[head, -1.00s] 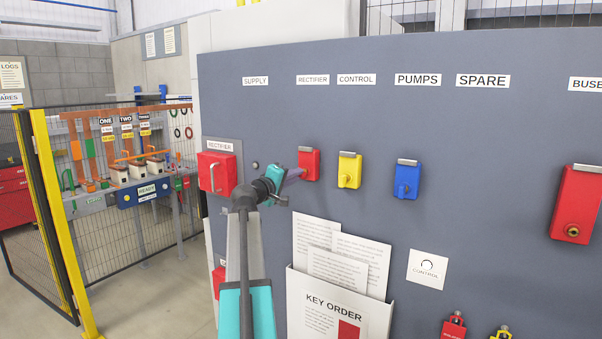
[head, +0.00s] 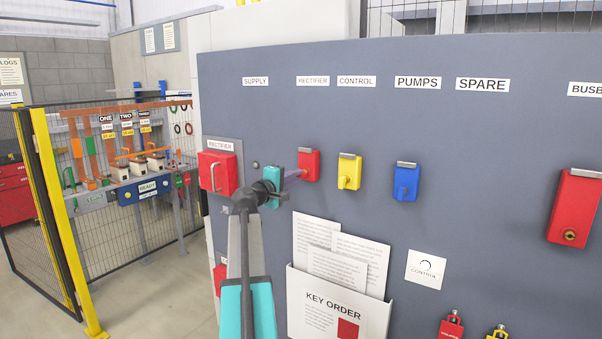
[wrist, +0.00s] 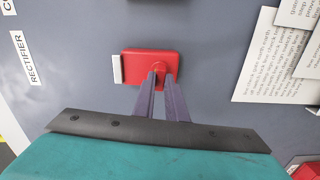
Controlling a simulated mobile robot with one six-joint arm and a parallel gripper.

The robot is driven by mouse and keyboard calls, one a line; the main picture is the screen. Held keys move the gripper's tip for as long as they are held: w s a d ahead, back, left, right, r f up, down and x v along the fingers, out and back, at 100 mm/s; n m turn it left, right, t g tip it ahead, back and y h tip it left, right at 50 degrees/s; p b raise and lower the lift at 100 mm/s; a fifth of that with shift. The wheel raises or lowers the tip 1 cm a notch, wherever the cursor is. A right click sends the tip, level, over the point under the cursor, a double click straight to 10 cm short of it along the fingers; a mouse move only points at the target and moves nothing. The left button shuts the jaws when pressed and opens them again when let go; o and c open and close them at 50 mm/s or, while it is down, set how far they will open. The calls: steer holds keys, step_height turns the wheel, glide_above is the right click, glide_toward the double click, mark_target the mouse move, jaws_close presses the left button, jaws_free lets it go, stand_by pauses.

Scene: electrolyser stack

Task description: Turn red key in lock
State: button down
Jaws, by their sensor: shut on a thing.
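The red lock block (head: 309,164) is on the grey panel below the RECTIFIER label. It also shows in the wrist view (wrist: 135,66), with a rounded red key (wrist: 159,68) on its face. My gripper (head: 299,173) reaches the block from the left, and its two purple fingers (wrist: 163,77) are closed on the red key. The fingertips hide part of the key, so its exact angle in the lock cannot be told.
A yellow block (head: 349,171) and a blue block (head: 406,182) sit to the right on the panel. A larger red block (head: 575,207) is at far right. Below my gripper, a KEY ORDER holder (head: 338,302) with papers sticks out. A red rectifier box (head: 217,173) is at left.

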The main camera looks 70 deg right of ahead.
steer(key=shift+r+n, duration=0.1)
steer(key=shift+n, duration=0.2)
steer(key=shift+p, duration=0.3)
steer(key=c, duration=1.7)
jaws_free()
steer(key=shift+a, duration=0.1)
steer(key=b+v, duration=0.5)
steer(key=v, duration=0.8)
steer(key=shift+w+a, duration=0.1)
steer(key=shift+a, duration=0.15)
steer(key=shift+w+n, duration=0.1)
steer(key=shift+n, duration=0.2)
